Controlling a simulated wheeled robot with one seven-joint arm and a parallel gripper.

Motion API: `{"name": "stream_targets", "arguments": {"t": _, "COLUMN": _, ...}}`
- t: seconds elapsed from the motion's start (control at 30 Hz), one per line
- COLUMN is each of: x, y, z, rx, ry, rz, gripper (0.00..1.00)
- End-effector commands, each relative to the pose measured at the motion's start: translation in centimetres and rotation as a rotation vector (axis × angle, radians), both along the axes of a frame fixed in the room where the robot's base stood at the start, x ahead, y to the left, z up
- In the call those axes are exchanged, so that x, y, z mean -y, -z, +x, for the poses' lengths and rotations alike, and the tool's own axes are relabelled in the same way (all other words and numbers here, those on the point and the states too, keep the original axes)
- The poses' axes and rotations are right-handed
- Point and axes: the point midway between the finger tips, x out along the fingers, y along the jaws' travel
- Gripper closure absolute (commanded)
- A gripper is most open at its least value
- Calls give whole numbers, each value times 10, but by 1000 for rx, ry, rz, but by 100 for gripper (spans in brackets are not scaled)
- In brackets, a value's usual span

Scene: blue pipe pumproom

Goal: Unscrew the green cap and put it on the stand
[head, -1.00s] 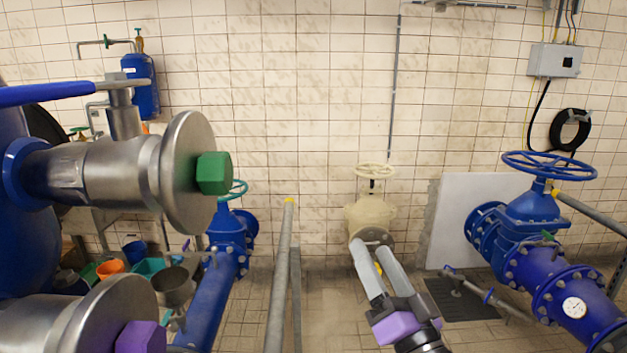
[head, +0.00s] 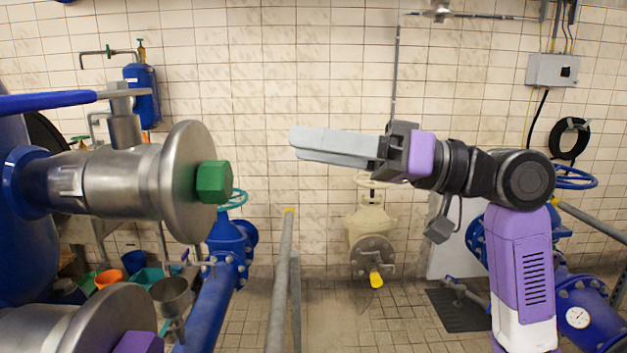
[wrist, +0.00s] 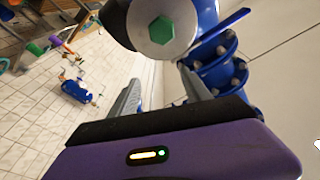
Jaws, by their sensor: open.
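The green cap (head: 213,182) is a hexagonal piece on the centre of a round steel flange (head: 186,180), at the end of a horizontal steel pipe at the left of the head view. In the wrist view the green cap (wrist: 160,30) shows face-on at the top, ahead of my gripper. My gripper (head: 292,142) is open and empty, pointing left at the cap with a clear gap between them. It sits slightly higher than the cap in the head view. I cannot make out a stand for certain.
A purple hexagonal cap (head: 139,343) on a second flange (head: 110,315) lies below the green one. A blue lever (head: 50,101) extends above the upper pipe. A grey post (head: 281,280) rises in the middle foreground. Air between gripper and green cap is free.

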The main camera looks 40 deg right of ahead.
Motion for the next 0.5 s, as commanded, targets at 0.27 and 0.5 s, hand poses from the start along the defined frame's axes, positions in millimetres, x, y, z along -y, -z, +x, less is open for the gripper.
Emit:
{"name": "stream_targets", "arguments": {"t": 0.27, "x": -22, "y": 34, "z": -20, "rx": -136, "ry": -138, "rz": -53, "gripper": 44}}
{"name": "stream_targets", "arguments": {"t": 0.5, "x": -37, "y": 34, "z": -10, "rx": -141, "ry": -139, "rz": -53, "gripper": 44}}
